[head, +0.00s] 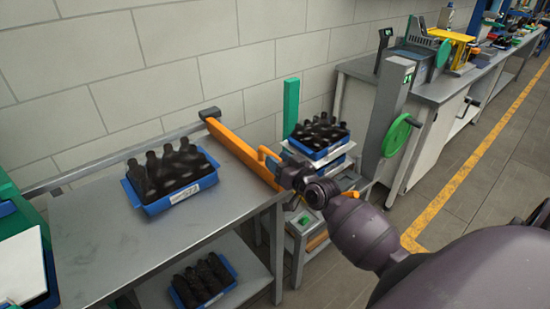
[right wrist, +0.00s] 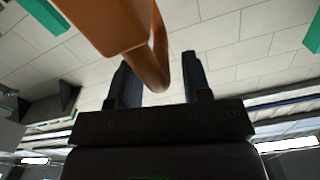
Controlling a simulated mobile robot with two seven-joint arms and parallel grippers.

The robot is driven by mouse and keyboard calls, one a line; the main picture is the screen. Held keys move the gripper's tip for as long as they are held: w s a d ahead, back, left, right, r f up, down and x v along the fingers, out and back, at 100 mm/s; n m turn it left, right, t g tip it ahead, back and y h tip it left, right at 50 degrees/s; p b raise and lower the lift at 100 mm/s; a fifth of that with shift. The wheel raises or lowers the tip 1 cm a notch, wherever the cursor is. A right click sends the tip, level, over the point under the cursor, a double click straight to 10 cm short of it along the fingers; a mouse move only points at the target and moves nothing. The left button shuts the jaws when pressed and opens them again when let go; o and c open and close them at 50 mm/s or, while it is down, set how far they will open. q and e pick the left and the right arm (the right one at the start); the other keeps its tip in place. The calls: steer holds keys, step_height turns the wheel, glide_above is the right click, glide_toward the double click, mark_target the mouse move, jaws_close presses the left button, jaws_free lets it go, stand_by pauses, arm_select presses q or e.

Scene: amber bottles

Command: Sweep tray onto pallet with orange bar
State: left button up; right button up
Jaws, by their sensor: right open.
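A blue tray (head: 185,200) of dark bottles stands on the grey metal table (head: 105,245), left of the orange bar (head: 235,148). The bar lies along the table's right edge and has an orange loop handle (head: 268,156) near its front end. In the right wrist view the handle (right wrist: 160,50) passes between the two fingers of my right gripper (right wrist: 160,82). The fingers stand apart on either side of it. In the head view my right gripper (head: 284,172) is at the handle. A white pallet-like stack (head: 340,158) beyond the bar carries another blue tray (head: 322,150) of bottles. My left gripper is out of view.
A third blue tray (head: 206,297) of bottles is on the lower shelf. A green post (head: 291,106) stands behind the stack. A grey post with a green handwheel (head: 397,135) stands to the right, beside a workbench (head: 437,85). A tiled wall closes the back.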

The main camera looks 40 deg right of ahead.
steer(key=shift+w+a, duration=0.1)
steer(key=shift+w, duration=0.75)
jaws_close()
